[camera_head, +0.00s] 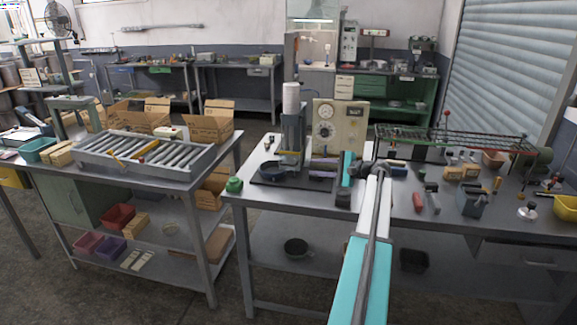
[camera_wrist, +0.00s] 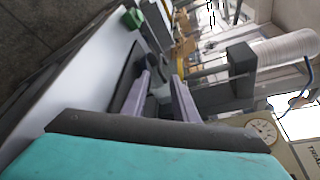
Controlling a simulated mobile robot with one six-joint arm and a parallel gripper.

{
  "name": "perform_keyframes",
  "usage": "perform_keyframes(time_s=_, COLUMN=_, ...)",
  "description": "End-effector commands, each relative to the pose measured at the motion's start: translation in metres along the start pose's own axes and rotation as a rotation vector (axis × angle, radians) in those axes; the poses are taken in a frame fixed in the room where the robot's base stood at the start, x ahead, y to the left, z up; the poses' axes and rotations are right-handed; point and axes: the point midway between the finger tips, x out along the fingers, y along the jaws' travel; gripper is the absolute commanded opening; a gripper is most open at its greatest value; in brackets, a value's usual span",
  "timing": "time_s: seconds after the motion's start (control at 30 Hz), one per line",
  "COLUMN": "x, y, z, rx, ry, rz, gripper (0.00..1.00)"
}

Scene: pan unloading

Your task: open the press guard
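The press (camera_head: 292,130) stands on the right-hand workbench, with a white cylinder on top and a grey frame. Its white cylinder (camera_wrist: 285,48) and dark head block (camera_wrist: 241,75) show at the right in the wrist view. I cannot clearly make out the guard or how far it stands open. A dark round pan (camera_head: 272,170) sits low at the press on a black base plate. My gripper (camera_head: 313,166) points left toward the press from its right side. In the wrist view its two lavender fingers (camera_wrist: 161,85) are apart, with nothing clearly held between them.
A cream panel with a gauge (camera_head: 341,126) stands just behind my gripper. A green object (camera_head: 234,185) sits at the bench's left corner. Tools and a grey box (camera_head: 471,201) crowd the right side. A roller conveyor (camera_head: 145,151) lies on the left table.

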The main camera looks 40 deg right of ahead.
Motion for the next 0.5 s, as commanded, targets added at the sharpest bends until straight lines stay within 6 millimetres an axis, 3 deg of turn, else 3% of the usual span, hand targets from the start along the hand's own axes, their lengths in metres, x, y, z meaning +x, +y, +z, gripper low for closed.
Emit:
perform_keyframes(time_s=0.27, x=0.004, y=-0.001, z=-0.001, rx=0.001, ry=0.001, rz=-0.001, gripper=0.26)
perform_keyframes(time_s=0.5, x=0.027, y=-0.002, z=-0.001, rx=0.001, ry=0.001, rz=-0.001, gripper=0.26)
